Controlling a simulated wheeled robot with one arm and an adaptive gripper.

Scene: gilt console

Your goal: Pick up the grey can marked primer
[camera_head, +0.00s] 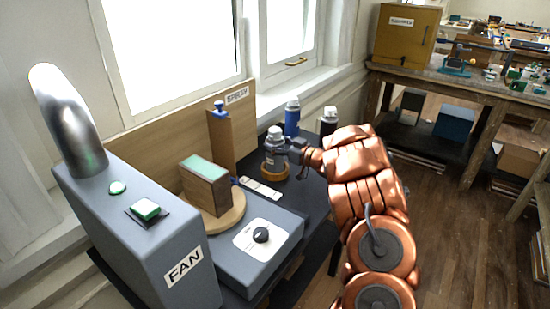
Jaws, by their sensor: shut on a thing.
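A grey can (273,158) with a pale cap stands upright near the back of the dark bench, in the middle of the head view. A pale label shows on its side, but its writing is too small to read. My copper-coloured arm reaches in from the lower right. My gripper (286,147) is shut on the can's upper part from the right side. The fingertips are small in the view and partly hidden by the wrist. A round wooden piece (272,174) shows at the can's bottom; I cannot tell if they touch.
A blue can (292,120) and a dark can with a pale cap (329,122) stand behind. A wooden board marked SPRAY (236,95) lines the bench back. A wooden block on a round turntable (232,218), a grey dial box (262,260) and a grey FAN unit (165,245) stand left.

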